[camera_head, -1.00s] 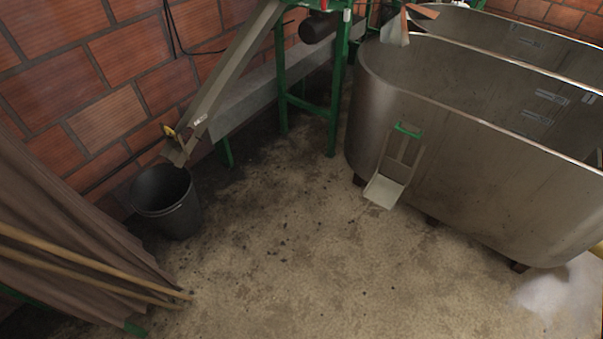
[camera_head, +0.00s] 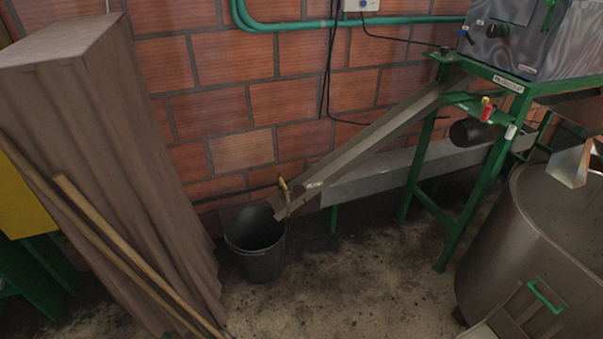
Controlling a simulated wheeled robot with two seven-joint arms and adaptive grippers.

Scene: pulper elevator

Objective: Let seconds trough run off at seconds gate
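A narrow metal trough (camera_head: 372,137) slopes down to the left from the green machine frame, along the brick wall. A small gate with a yellow handle (camera_head: 284,185) sits near its lower end. I cannot tell whether the gate is open or shut. The trough's lower lip (camera_head: 283,207) hangs over the right side of a black bucket (camera_head: 257,251) on the floor. The visible inside of the bucket is dark and I cannot see any contents. Neither of my grippers is in view.
A brown cloth-covered stack (camera_head: 110,130) with wooden poles (camera_head: 130,255) leaning on it stands at the left. The green frame (camera_head: 487,185) carries a machine with a dial (camera_head: 498,30). A steel tank (camera_head: 525,240) stands at lower right. The concrete floor (camera_head: 345,285) between is clear.

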